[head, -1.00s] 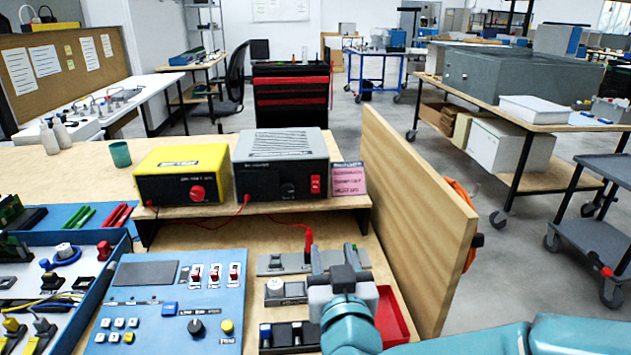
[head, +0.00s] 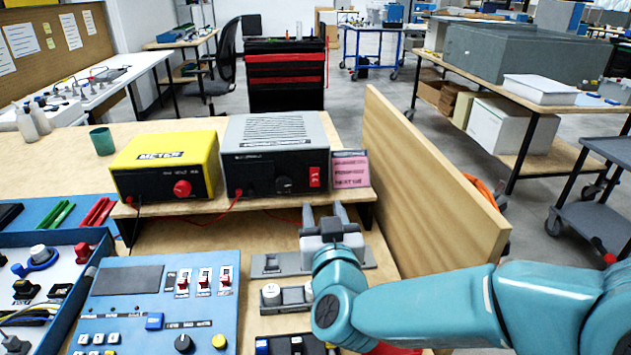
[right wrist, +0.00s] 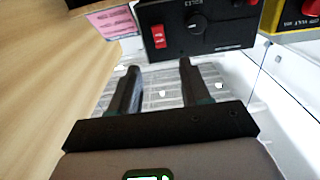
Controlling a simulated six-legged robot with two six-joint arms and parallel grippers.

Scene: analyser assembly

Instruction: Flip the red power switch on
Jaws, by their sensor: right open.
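The red power switch (head: 315,177) is on the right of the dark front face of the grey power supply (head: 277,130), on the raised shelf. In the right wrist view the switch (right wrist: 158,37) shows just beyond the fingertips, roughly midway between them. My right gripper (head: 323,210) is open and empty, below and in front of the switch, with its fingers pointing at the supply. Its two fingers also show apart in the right wrist view (right wrist: 159,68). I see no contact with the switch. My left gripper is not in view.
A yellow meter (head: 168,163) stands left of the supply. A pink label card (head: 350,169) stands right of the switch, beside a wooden side panel (head: 430,175). A blue control panel (head: 130,310) lies at front left. A red lead (head: 220,217) runs along the shelf.

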